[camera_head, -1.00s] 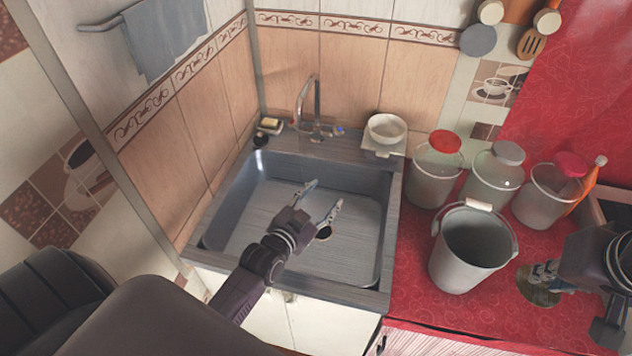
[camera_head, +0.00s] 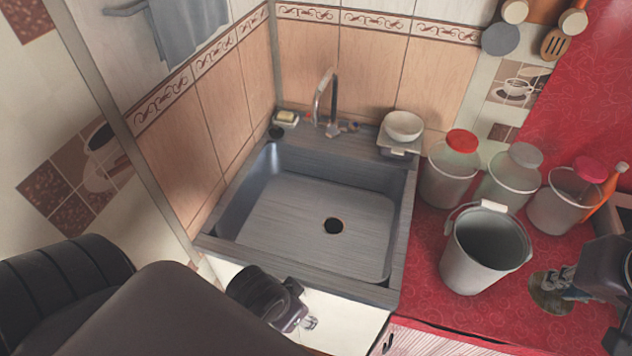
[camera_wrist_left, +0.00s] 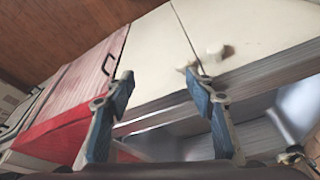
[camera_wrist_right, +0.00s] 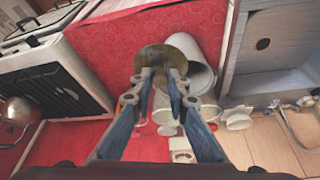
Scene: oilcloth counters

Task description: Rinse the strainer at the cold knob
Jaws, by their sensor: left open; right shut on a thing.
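The strainer (camera_head: 550,304) is a round, dull olive-brown disc low over the red counter at the right. My right gripper (camera_head: 566,283) is shut on it; in the right wrist view the fingertips (camera_wrist_right: 162,78) pinch the edge of the strainer (camera_wrist_right: 188,48). My left gripper (camera_head: 307,321) is open and empty in front of the sink cabinet, mostly hidden by its own wrist; its spread fingers (camera_wrist_left: 160,85) show in the left wrist view. The faucet (camera_head: 325,100) stands behind the sink. Small knobs (camera_head: 350,127) sit at its base; which one is cold I cannot tell.
The sink basin (camera_head: 290,215) is empty, with a dark drain. A grey bucket (camera_head: 470,270) stands between the strainer and the sink. Several lidded jars (camera_head: 448,185) line the counter behind. A white bowl (camera_head: 403,125) and a soap dish (camera_head: 286,118) flank the faucet.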

